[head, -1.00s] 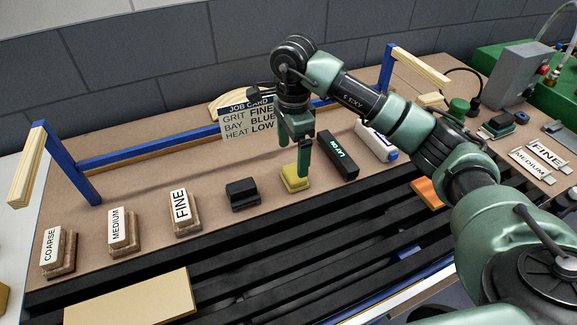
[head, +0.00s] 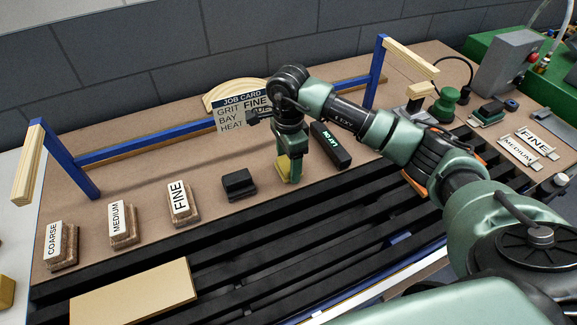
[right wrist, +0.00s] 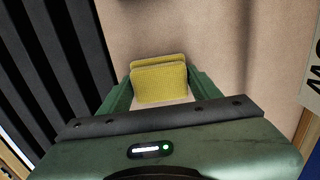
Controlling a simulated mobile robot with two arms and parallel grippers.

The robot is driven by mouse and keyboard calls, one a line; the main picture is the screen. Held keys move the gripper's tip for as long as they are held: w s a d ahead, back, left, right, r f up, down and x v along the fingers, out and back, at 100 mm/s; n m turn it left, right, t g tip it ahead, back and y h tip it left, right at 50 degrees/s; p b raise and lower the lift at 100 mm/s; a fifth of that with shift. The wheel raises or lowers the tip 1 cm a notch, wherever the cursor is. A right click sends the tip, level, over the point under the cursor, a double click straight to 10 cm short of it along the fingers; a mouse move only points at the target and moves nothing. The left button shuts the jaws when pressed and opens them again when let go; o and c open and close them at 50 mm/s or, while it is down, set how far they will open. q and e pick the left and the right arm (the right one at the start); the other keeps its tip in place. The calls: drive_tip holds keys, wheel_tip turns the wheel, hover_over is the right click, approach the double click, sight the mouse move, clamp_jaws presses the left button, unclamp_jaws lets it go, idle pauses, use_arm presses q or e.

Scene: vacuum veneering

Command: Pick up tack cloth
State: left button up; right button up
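The tack cloth (head: 282,166) is a yellow folded pad on the brown bench top, right of a dark block. My right gripper (head: 292,168) is down at it, with a green finger in front of part of the cloth. In the right wrist view the cloth (right wrist: 160,80) sits between the two fingers of my right gripper (right wrist: 160,86), one along each side. The fingers look very close to its edges; I cannot tell whether they press on it. My left gripper is not in view.
The dark block (head: 238,184) is left of the cloth, and the black LAY ON block (head: 330,146) is right. COARSE (head: 60,244), MEDIUM (head: 122,222) and FINE (head: 182,202) blocks stand farther left. A job card (head: 241,115) stands behind. Black slats (head: 240,240) run in front.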

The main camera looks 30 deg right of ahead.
drive_tip(key=shift+c, duration=0.2)
drive_tip(key=shift+r, duration=0.15)
drive_tip(key=shift+r, duration=0.25)
wheel_tip(320, 180, up, 9)
drive_tip(key=shift+w+r+b, duration=0.1)
drive_tip(key=shift+b, duration=0.9)
wheel_tip(320, 180, up, 10)
hover_over(288, 161)
drive_tip(key=shift+s+p, duration=0.2)
drive_tip(key=shift+p, duration=0.25)
